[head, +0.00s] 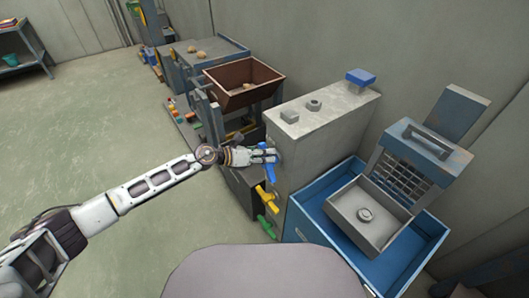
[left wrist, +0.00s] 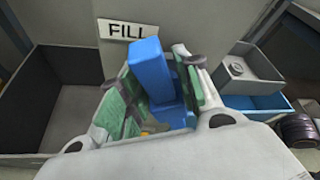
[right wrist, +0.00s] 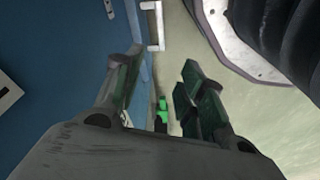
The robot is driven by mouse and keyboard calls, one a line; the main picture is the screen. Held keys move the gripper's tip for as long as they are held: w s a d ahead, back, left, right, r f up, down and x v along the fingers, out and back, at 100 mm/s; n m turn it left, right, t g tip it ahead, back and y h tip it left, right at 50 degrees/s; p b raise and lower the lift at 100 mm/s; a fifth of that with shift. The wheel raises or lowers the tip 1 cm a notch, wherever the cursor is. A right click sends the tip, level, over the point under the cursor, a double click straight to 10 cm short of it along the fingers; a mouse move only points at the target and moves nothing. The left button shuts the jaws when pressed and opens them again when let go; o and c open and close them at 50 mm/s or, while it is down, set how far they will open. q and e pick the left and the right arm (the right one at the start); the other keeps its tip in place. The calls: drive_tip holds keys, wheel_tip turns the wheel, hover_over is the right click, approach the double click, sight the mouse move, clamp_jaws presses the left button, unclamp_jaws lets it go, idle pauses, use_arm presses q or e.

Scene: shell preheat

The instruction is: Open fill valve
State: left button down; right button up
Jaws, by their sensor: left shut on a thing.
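The blue fill valve handle (head: 268,169) is on the side of the grey cabinet (head: 325,115), above a yellow handle (head: 267,197) and a green handle (head: 266,228). In the left wrist view the blue handle (left wrist: 152,72) stands between the fingers, below a FILL label (left wrist: 127,30). My left gripper (head: 266,155) is shut on the blue handle. My right gripper (right wrist: 160,85) shows only in the right wrist view; its fingers are apart with nothing between them, and a green handle (right wrist: 161,110) shows beyond.
A blue bin (head: 310,212) holding a grey tray (head: 345,205) stands right of the cabinet. A brown hopper (head: 232,100) is behind it. A blue wall (right wrist: 60,60) is close beside my right gripper. The floor at left is clear.

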use_arm(q)
drive_tip(key=shift+s+m+p, duration=0.2)
drive_tip(key=shift+m+p, duration=0.3)
drive_tip(key=shift+p, duration=0.6)
drive_tip(key=p, duration=0.1)
drive_tip(key=t+p, duration=0.1)
drive_tip(key=shift+s+d+r+m+y+p, duration=0.1)
drive_tip(key=shift+s+d+m+y+p, duration=0.1)
drive_tip(key=shift+m+y+p, duration=0.2)
use_arm(e)
drive_tip(key=s+d+f, duration=0.3)
drive_tip(key=f, duration=0.3)
drive_tip(key=s+d+f, duration=0.3)
drive_tip(key=f, duration=0.3)
use_arm(q)
drive_tip(key=shift+s+m+p, duration=0.1)
drive_tip(key=shift+m+p, duration=0.2)
drive_tip(key=shift+p, duration=0.55)
drive_tip(key=shift+s+d+m+t+y+p, duration=0.15)
drive_tip(key=shift+m+t+y+p, duration=0.2)
drive_tip(key=shift+p, duration=0.85)
drive_tip(key=shift+s+d+m+t+y+p, duration=0.15)
drive_tip(key=shift+m+p, duration=0.3)
drive_tip(key=shift+p, duration=0.7)
use_arm(e)
drive_tip(key=s+d+f+h, duration=0.1)
drive_tip(key=s+d, duration=0.6)
drive_tip(key=s, duration=0.5)
drive_tip(key=shift+s, duration=0.15)
drive_tip(key=shift+f, duration=0.1)
